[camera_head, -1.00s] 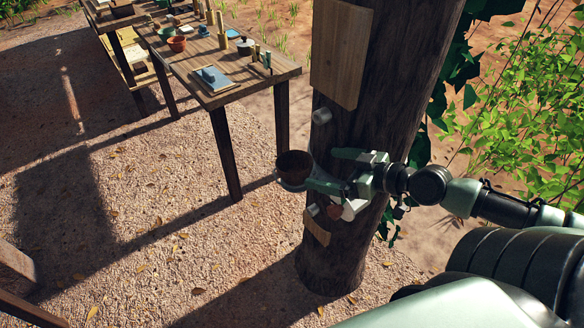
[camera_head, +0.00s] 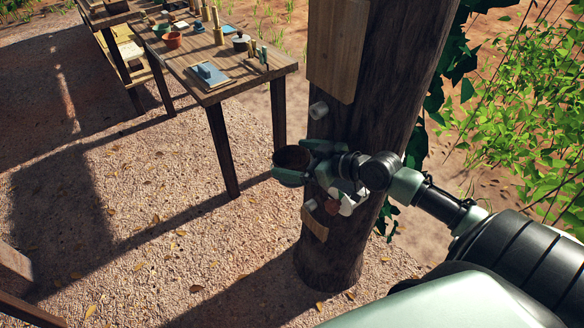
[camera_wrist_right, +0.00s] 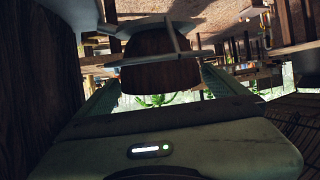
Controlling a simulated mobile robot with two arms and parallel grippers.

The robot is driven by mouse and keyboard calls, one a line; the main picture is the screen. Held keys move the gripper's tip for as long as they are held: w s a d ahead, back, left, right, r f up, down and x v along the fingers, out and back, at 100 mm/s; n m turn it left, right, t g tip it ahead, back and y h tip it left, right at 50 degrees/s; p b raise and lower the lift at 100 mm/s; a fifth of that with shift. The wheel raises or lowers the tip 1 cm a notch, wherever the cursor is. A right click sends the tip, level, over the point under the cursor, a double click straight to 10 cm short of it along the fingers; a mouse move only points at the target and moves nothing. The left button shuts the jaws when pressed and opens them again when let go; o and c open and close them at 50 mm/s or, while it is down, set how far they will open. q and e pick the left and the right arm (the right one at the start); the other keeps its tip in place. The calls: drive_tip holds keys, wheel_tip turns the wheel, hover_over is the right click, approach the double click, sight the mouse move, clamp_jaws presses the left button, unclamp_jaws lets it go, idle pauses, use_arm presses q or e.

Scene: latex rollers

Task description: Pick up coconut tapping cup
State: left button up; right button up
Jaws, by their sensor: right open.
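The coconut tapping cup (camera_head: 292,157) is a brown, round bowl at the left side of the dark tree trunk (camera_head: 345,240), seated in a pale ring-like holder. My right gripper (camera_head: 296,160) is open, with its fingers reaching to either side of the cup. In the right wrist view the brown cup (camera_wrist_right: 148,62) sits between the two green fingers, with a pale bar of the holder crossing in front of it. I cannot tell whether the fingers touch it. My left gripper is not in view.
A wooden panel (camera_head: 337,48) and a grey peg (camera_head: 318,110) are on the trunk above the cup; a small wooden block (camera_head: 315,224) is below. A worktable (camera_head: 205,88) with pots and tools stands at back left. Gravel ground lies open at left.

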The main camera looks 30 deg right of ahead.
drive_tip(key=shift+w+a+f, duration=0.2)
drive_tip(key=shift+w, duration=0.25)
drive_tip(key=c, duration=1.3)
